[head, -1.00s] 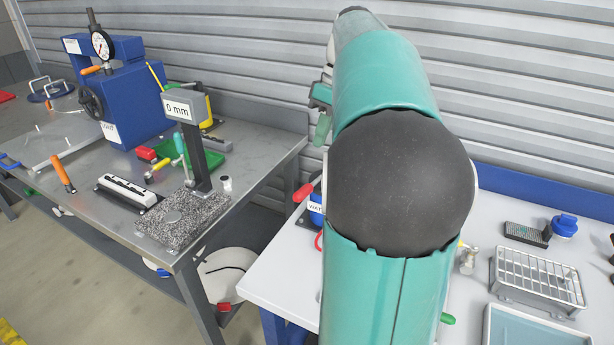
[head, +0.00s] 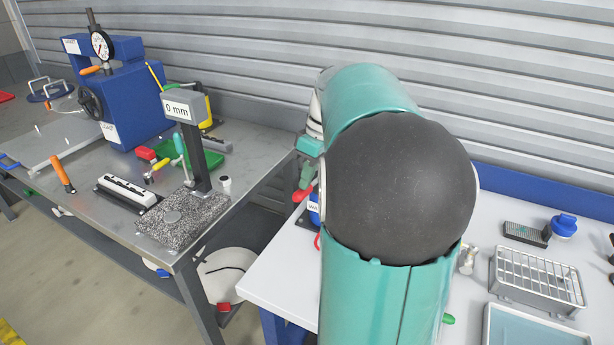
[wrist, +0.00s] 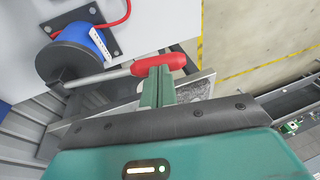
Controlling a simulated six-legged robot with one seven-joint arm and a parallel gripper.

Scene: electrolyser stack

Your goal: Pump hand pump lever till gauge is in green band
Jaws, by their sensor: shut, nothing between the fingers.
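The hand pump is a blue cylinder (wrist: 82,38) with a dark end cap and a white label in the wrist view. Its grey metal lever (wrist: 100,77) ends in a red grip (wrist: 160,62). My gripper (wrist: 158,72) is shut and empty, its teal fingertips at the red grip; I cannot tell whether they touch it. In the head view my gripper (head: 306,178) is just above the red grip (head: 301,194), and my arm hides most of the pump (head: 314,207). A dial gauge (head: 102,44) stands on the blue press; I see no green band, and no gauge shows on the pump.
A red hose (wrist: 108,24) runs by the pump. The pump is at the left end of a white bench (head: 275,280); a wire rack (head: 537,280) stands at right. The grey metal bench (head: 230,150) at left holds a stand reading 0 mm (head: 184,108).

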